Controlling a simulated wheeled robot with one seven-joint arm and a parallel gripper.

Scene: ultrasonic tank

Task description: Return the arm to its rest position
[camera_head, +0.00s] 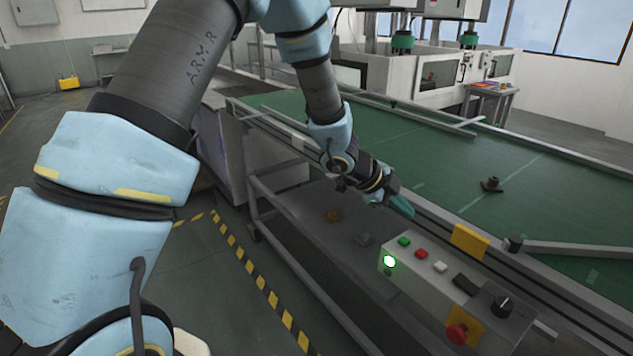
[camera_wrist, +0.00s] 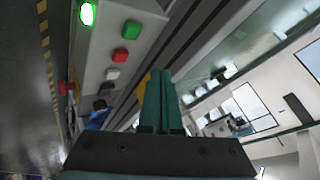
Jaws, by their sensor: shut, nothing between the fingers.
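My gripper (camera_head: 401,207) is at the end of my outstretched arm, over the near rail of the conveyor, beyond and a little above the control box. Its teal fingers are together with nothing between them; they also show in the wrist view (camera_wrist: 157,100). The control box (camera_head: 425,290) has a lit green lamp (camera_head: 389,262), a green button (camera_head: 404,241), a red button (camera_head: 421,254), a white button (camera_head: 440,267), a black selector knob (camera_head: 502,306) and a red emergency stop (camera_head: 457,333). I cannot tell any contact between fingers and box.
The green conveyor belt (camera_head: 455,170) runs behind the box, with a small dark part (camera_head: 491,184) on it. Striped floor tape (camera_head: 252,268) marks open floor at left. White machines (camera_head: 435,75) stand at the back.

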